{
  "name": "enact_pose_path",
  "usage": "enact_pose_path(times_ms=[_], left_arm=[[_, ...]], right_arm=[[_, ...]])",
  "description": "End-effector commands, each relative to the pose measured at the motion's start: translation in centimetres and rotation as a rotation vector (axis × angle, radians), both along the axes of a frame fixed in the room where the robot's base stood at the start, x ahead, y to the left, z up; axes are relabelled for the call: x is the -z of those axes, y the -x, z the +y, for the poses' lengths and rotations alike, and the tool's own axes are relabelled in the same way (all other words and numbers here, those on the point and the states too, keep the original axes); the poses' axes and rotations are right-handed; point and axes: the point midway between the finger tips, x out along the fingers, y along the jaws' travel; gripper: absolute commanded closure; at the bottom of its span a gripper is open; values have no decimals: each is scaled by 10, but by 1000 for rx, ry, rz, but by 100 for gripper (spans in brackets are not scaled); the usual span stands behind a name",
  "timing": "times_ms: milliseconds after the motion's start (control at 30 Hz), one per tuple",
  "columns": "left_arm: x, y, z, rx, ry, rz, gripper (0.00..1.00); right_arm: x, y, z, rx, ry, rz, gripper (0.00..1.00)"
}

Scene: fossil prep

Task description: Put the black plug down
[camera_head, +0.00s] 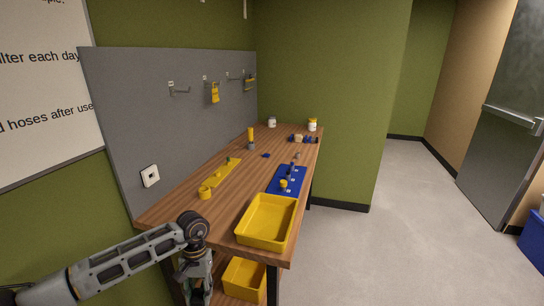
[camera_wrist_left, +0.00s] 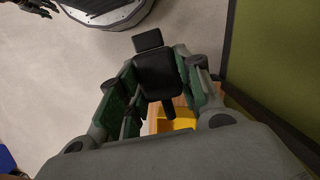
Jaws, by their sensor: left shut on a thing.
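The black plug (camera_wrist_left: 158,76) is between the green-padded fingers of my left gripper (camera_wrist_left: 160,90) in the left wrist view. The gripper is shut on it. A smaller black block sits at the plug's far end, and a dark stub shows at its near end. In the head view my left gripper (camera_head: 195,284) hangs low at the near left end of the wooden table (camera_head: 222,218), partly cut off by the frame's bottom edge. The plug cannot be made out there. A dark gripper-like shape (camera_wrist_left: 38,8), probably my right gripper, shows at the wrist view's top left corner.
A yellow tray (camera_head: 267,222) stands on the table's near end, with a yellow bin (camera_head: 244,279) below. A blue mat (camera_head: 275,187) and yellow holder (camera_head: 222,173) lie behind. A white socket plate (camera_head: 150,176) is on the grey panel (camera_head: 130,120).

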Motion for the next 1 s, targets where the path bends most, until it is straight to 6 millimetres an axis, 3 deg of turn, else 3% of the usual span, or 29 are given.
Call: enact_pose_path(times_ms=[767, 1000], left_arm=[[-1, 0, -1, 0, 0, 0, 100], [-12, 0, -9, 36, 2, -1, 100]], right_arm=[[0, -1, 0, 0, 0, -1, 60], [0, -1, 1, 0, -1, -2, 60]])
